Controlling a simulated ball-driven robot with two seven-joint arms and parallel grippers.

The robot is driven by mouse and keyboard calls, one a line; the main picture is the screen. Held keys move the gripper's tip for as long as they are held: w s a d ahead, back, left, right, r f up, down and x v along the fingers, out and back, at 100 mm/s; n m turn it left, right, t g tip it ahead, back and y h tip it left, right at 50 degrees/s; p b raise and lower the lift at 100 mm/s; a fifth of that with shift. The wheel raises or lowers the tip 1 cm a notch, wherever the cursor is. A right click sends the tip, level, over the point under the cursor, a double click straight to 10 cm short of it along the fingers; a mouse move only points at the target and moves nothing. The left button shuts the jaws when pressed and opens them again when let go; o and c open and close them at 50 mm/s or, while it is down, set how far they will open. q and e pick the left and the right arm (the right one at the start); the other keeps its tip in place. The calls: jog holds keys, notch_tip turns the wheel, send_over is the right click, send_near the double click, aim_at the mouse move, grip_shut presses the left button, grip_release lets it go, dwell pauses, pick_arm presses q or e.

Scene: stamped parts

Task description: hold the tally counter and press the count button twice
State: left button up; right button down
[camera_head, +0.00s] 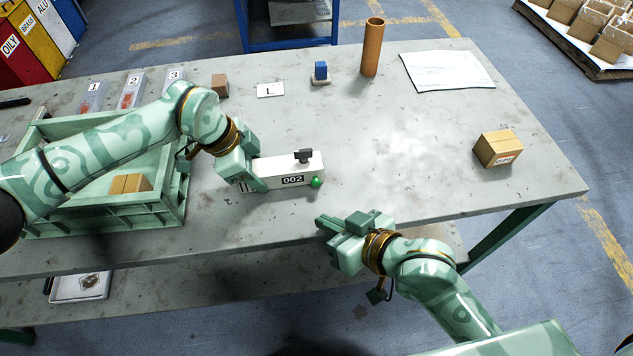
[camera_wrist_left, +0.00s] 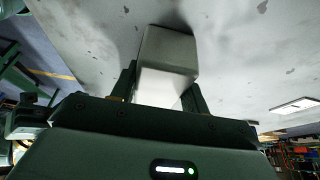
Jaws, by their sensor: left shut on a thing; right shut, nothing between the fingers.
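The tally counter (camera_head: 283,172) is a white box on the table with a dark display reading 002. A black part (camera_head: 303,156) sits on its top and a green round button (camera_head: 316,182) is at its right end. My left gripper (camera_head: 257,180) is shut on the counter's left end. In the left wrist view the counter (camera_wrist_left: 168,62) shows as a pale block between the fingers of my left gripper (camera_wrist_left: 162,92). My right gripper (camera_head: 325,223) is shut and empty, a little below and to the right of the green button, apart from it.
A green crate (camera_head: 105,228) holding a cardboard box (camera_head: 130,184) stands at the left. Behind are a brown block (camera_head: 219,85), an L card (camera_head: 270,90), a blue-topped stamp (camera_head: 321,72) and an orange tube (camera_head: 372,48). A carton (camera_head: 497,148) sits right. The table's right middle is clear.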

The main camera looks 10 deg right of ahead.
pick_arm(q)
jog(key=o, duration=1.3)
jog(key=shift+c, duration=0.2)
jog(key=shift+r, duration=0.1)
jog(key=v, duration=1.1)
jog(key=shift+a+r, duration=0.25)
jog(key=shift+r, duration=0.05)
